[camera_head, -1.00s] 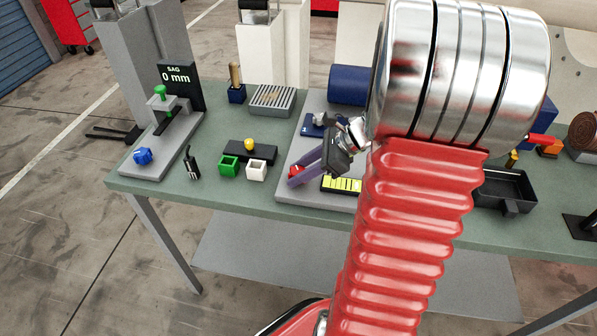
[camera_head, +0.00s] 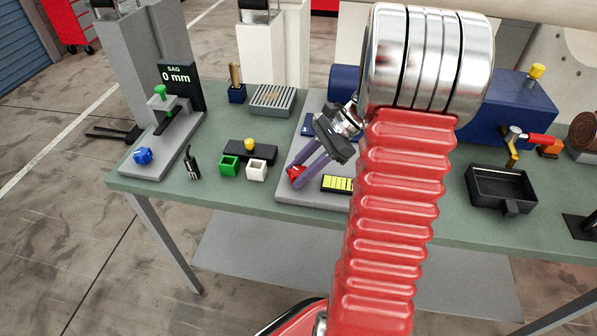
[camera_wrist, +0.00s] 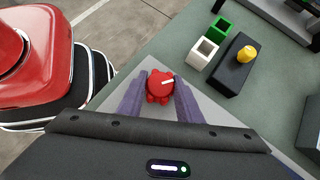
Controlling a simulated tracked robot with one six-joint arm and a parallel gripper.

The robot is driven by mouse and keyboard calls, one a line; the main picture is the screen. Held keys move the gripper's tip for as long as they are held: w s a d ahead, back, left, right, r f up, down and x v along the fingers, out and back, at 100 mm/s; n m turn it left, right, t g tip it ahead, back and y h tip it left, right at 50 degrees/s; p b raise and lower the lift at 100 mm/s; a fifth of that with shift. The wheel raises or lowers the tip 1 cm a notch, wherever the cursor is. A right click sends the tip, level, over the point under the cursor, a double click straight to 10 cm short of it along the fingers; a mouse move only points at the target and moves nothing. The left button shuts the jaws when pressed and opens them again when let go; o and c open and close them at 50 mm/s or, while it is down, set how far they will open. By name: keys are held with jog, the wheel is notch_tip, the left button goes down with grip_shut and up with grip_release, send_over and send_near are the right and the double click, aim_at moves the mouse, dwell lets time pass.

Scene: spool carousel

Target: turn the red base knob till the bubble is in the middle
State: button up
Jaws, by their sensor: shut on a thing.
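The red base knob (camera_head: 295,173) sits at the front left corner of a grey base plate (camera_head: 285,195) on the bench. It also shows in the wrist view (camera_wrist: 160,87), with a white pointer line towards the right. My gripper (camera_head: 299,176) has its two purple fingers shut on the knob, one on each side. The yellow-green bubble level (camera_head: 337,184) lies on the plate just right of the knob, with dark lines across it. My arm is close to its right end, and the bubble itself is too small to make out.
A green box (camera_head: 229,166), a white box (camera_head: 257,170) and a black block with a yellow knob (camera_head: 250,145) stand left of the plate. A blue knob (camera_head: 142,156) is farther left. A black tray (camera_head: 500,186) lies right of my arm.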

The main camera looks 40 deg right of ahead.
jog(key=n+g, duration=0.3)
jog(key=n, duration=0.1)
jog(key=shift+w+n+g, duration=0.1)
jog(key=shift+n+g, duration=0.2)
jog(key=n+g, duration=0.3)
jog(key=n, duration=0.1)
jog(key=shift+n+h, duration=0.4)
jog(key=shift+g, duration=0.3)
jog(key=o, duration=1)
jog(key=shift+o, duration=0.2)
jog(key=shift+w+r, duration=0.1)
jog(key=v, duration=1.1)
jog(key=shift+w+d+r, duration=0.15)
jog(key=shift+d+r, duration=0.1)
jog(key=shift+d, duration=0.05)
